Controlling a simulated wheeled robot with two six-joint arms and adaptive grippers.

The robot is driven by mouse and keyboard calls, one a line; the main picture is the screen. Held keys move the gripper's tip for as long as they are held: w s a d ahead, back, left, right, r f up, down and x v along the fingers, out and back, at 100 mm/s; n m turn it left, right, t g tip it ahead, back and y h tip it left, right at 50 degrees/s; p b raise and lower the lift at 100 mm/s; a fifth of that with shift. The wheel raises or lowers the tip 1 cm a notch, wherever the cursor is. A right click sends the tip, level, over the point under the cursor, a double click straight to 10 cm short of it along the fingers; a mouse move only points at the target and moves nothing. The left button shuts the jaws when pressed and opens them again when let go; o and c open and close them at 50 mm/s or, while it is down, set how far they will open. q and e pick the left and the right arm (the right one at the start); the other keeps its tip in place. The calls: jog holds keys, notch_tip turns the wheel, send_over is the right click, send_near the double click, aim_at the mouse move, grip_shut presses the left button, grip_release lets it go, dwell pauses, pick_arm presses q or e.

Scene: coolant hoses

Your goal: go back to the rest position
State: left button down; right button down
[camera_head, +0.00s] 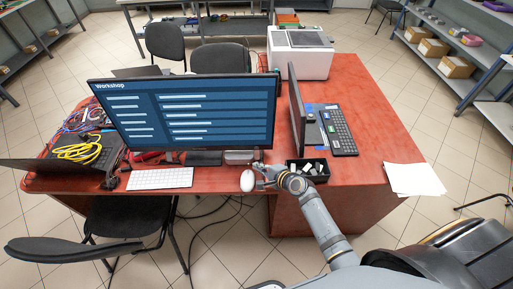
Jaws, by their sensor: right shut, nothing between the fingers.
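My right gripper (262,174) reaches over the front edge of the red desk (365,117). It is shut and holds nothing. Its fingers are just right of the white mouse (247,181), and I cannot tell whether they touch it. My right arm comes up from the bottom right of the view. A black tray (322,176) with small light pieces in it stands just right of the gripper, partly behind my wrist. My left gripper does not show.
A large monitor (190,112) stands behind the gripper, and a second one (296,108) stands edge-on. A white keyboard (160,178) lies left of the mouse. White papers (414,179) lie at the desk's right corner. A black chair (120,220) stands in front at left.

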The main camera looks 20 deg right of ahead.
dwell(0.4)
jog(key=s+d+r+n+g+h, duration=0.2)
jog(key=s+r+n+g, duration=0.1)
jog(key=s+n, duration=0.4)
jog(key=s+d+r+n+g+h, duration=0.25)
jog(key=s+n, duration=0.25)
jog(key=s, duration=0.4)
jog(key=s+d+r+n+g+h, duration=0.2)
jog(key=s+d+n, duration=0.1)
jog(key=s+n, duration=0.35)
jog(key=s+d+f+g, duration=0.1)
jog(key=s+f, duration=0.1)
jog(key=f, duration=1.2)
jog(key=s+d+f+g, duration=0.1)
jog(key=s+d+f, duration=0.1)
jog(key=f, duration=1.2)
jog(key=s+f, duration=1.4)
jog(key=s, duration=0.4)
jog(key=shift+d+f+m+g, duration=0.3)
jog(key=shift+d+m+g, duration=0.05)
jog(key=shift+m, duration=0.1)
